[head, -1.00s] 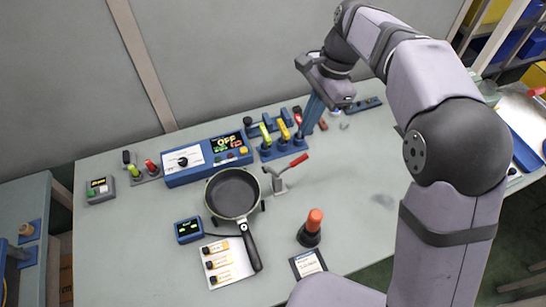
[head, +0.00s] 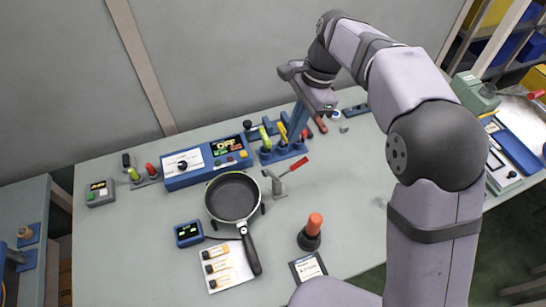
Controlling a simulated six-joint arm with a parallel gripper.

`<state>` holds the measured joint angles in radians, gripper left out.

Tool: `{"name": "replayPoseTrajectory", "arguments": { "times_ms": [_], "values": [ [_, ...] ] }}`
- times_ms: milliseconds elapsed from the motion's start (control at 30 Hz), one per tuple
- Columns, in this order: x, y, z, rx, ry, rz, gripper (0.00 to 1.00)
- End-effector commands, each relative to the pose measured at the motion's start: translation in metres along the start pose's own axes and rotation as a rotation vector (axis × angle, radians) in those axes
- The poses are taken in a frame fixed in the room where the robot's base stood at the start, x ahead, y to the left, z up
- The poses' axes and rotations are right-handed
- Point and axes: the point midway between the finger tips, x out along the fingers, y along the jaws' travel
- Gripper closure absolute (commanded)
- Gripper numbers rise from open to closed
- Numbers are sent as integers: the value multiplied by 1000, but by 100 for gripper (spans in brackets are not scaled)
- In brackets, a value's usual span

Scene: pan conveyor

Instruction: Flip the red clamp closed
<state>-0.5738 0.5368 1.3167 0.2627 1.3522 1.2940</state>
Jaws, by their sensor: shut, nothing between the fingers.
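The red clamp (head: 280,184) stands on the table just right of the black pan. It has a grey metal body, and its red handle (head: 293,166) slants up to the right. My gripper (head: 292,139) has long blue fingers pointing down. It is shut and empty, behind the clamp and apart from its handle, in front of the blue rack at the back. The fingertips overlap the rack in the picture, so I cannot tell whether they touch it.
The black pan (head: 233,197) sits left of the clamp, its handle towards the front. A blue rack (head: 266,154) with coloured handles is behind. A black plunger with an orange top (head: 314,224) stands in front right.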

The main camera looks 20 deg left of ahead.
Motion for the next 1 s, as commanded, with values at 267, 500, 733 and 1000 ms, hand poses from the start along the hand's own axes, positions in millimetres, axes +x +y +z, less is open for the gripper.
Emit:
{"name": "replayPoseTrajectory", "arguments": {
  "times_ms": [267,500,733,1000],
  "values": [
    [48,1,1,0,-1,6,100],
    [82,1,9,-2,0,3,100],
    [100,1,24,-2,1,2,100],
    [105,0,28,0,1,-1,100]
  ]
}}
